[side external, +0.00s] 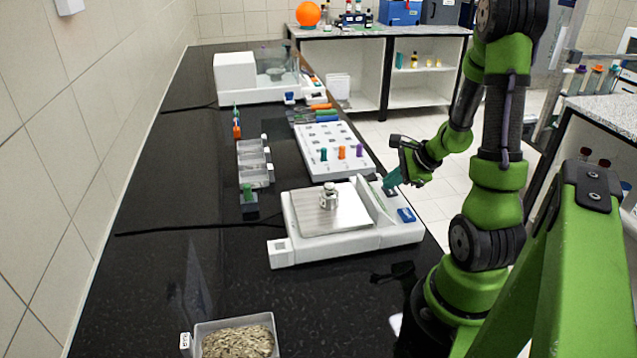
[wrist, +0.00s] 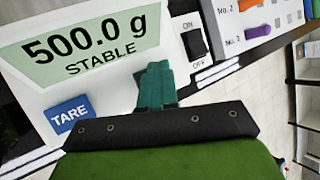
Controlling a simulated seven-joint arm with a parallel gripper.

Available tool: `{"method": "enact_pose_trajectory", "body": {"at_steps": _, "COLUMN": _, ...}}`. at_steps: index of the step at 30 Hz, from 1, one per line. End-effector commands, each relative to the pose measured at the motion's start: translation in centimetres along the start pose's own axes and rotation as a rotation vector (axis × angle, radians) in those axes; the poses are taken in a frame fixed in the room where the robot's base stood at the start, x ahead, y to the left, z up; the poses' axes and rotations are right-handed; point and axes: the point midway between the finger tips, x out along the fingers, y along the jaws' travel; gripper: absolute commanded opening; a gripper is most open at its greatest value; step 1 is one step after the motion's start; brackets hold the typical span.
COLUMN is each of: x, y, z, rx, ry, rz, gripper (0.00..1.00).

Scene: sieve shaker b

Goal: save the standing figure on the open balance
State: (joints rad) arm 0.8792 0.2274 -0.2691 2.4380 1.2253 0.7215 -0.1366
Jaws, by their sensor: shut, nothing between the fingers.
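The open balance (side external: 350,240) is white with a square steel pan and stands on the black bench. A small metal weight (side external: 328,196) stands upright on its pan. In the wrist view the balance's display (wrist: 90,45) reads 500.0 g with STABLE below it. A blue TARE button (wrist: 70,114) sits below the display and also shows in the side view (side external: 406,215). A dark ON/OFF switch (wrist: 194,44) is right of the display. My gripper (wrist: 156,75) is shut and empty, its teal fingertips over the panel between TARE and the switch. Contact with the panel cannot be told.
A white rack (side external: 312,140) with coloured pegs stands behind the balance. Grey trays (side external: 255,165) are left of the rack. A container of grain-like material (side external: 236,338) is at the front. An enclosed balance (side external: 262,72) stands farther back. The bench left of the open balance is mostly clear.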

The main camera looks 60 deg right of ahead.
Motion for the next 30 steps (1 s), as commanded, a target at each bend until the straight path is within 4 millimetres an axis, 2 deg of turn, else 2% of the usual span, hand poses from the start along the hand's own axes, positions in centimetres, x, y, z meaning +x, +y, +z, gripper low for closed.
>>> {"method": "enact_pose_trajectory", "body": {"at_steps": 9, "x": 0.0, "y": 0.0, "z": 0.0, "rx": 0.0, "ry": 0.0, "rz": 0.001, "gripper": 0.0}}
{"method": "enact_pose_trajectory", "body": {"at_steps": 21, "x": -1.4, "y": -0.7, "z": 0.7, "rx": 0.0, "ry": 0.0, "rz": -0.001, "gripper": 0.0}}
{"method": "enact_pose_trajectory", "body": {"at_steps": 30, "x": -1.4, "y": -0.8, "z": 0.7, "rx": 0.001, "ry": 0.0, "rz": 0.0, "gripper": 0.0}}
